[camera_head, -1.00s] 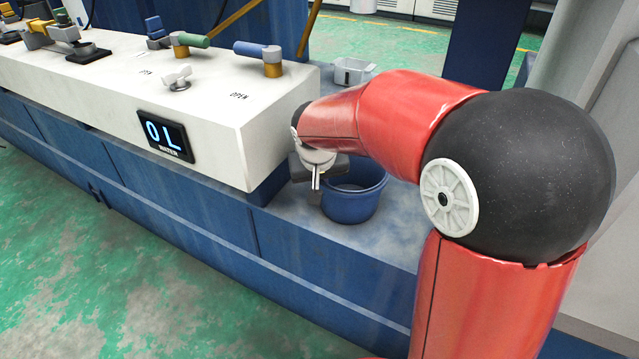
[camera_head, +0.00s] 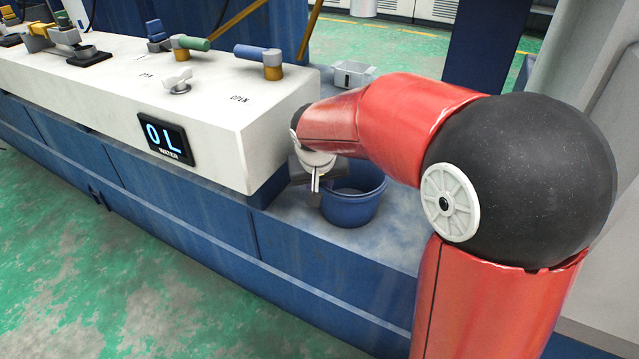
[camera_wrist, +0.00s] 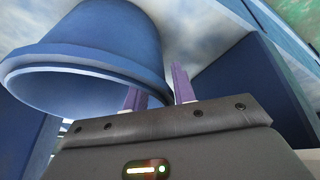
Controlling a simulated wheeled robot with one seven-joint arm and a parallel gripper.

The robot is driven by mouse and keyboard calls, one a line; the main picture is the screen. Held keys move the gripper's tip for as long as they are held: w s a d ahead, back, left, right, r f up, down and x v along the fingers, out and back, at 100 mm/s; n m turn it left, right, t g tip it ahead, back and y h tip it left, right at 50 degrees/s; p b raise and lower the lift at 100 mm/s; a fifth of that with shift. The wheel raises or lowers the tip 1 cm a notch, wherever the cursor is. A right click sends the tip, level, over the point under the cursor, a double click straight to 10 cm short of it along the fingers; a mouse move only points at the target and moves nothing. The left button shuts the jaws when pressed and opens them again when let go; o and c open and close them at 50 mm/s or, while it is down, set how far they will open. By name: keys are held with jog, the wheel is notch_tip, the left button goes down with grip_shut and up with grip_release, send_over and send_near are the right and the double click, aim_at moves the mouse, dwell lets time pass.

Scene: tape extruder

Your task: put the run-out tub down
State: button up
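The run-out tub (camera_head: 352,210) is a blue round bucket, upright and open at the top, at the blue ledge beside the end of the white trough. My gripper (camera_head: 316,184) is at the tub's left rim, pointing down. In the wrist view the tub (camera_wrist: 95,45) appears inverted, and its rim passes between the two purple fingers of my gripper (camera_wrist: 159,92). The gripper is shut on the tub's wall at the rim. I cannot tell whether the tub's bottom touches the ledge. My arm hides part of the space behind the tub.
The white trough (camera_head: 215,125), with a lit display (camera_head: 165,138) and several valve handles, stands close to the left. A small grey container (camera_head: 352,73) sits behind on the ledge. The ledge (camera_head: 375,245) is bare in front and to the right of the tub.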

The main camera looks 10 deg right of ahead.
jog(key=d+p+v, duration=0.1)
jog(key=p+v, duration=0.1)
jog(key=v, duration=0.8)
jog(key=s+d, duration=0.3)
jog(key=s, duration=0.7)
jog(key=s+d+f+t+y, duration=0.1)
jog(key=s+d, duration=0.3)
jog(key=s, duration=0.7)
jog(key=shift+d, duration=0.2)
jog(key=shift+r+p, duration=2.9)
jog(key=shift+r, duration=0.1)
